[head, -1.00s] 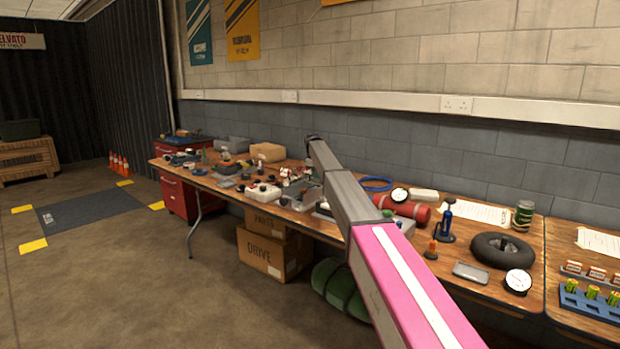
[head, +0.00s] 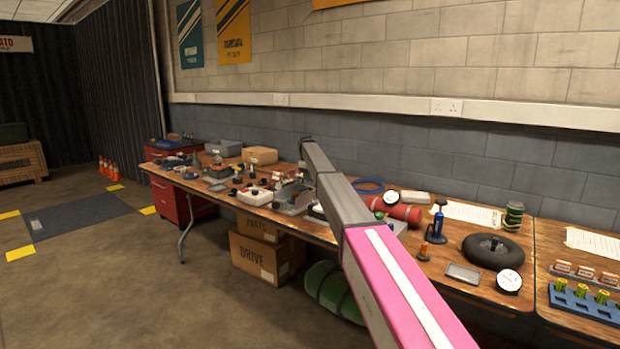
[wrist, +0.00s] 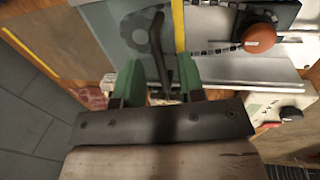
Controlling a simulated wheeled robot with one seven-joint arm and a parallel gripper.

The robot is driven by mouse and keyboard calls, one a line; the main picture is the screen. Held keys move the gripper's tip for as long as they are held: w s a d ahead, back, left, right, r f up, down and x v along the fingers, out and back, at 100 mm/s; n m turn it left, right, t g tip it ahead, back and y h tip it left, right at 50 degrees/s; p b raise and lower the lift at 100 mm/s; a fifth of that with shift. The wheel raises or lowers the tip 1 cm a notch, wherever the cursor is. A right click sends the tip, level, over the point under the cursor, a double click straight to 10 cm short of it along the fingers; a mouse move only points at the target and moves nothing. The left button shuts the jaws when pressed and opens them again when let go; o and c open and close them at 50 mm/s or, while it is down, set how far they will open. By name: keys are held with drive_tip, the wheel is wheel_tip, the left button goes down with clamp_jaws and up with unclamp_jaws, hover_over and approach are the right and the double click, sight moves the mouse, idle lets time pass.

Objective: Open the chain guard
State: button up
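In the wrist view, a grey-green panel with a dark gear emblem, which looks like the chain guard (wrist: 118,32), lies ahead of my gripper. A dark upright handle (wrist: 160,52) stands in front of it. My gripper (wrist: 158,80) has its two green fingers apart, one on each side of the handle's lower part; I see gaps and no clear contact. A chain (wrist: 212,50) runs to the right of the panel beside a dark toothed wheel (wrist: 262,12). In the head view, my arm reaches over the bench and its tip hides the guard.
An orange knob (wrist: 259,38) and a white box (wrist: 275,113) sit right of my gripper. The wooden bench (head: 330,232) is crowded with parts, including a red cylinder (head: 400,214) and a black tyre (head: 478,252). Boxes (head: 262,262) stand underneath.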

wheel_tip(320, 180, up, 10)
drive_tip(key=s+a, duration=0.1)
drive_tip(key=shift+s+a+r, duration=0.15)
drive_tip(key=shift+s, duration=0.15)
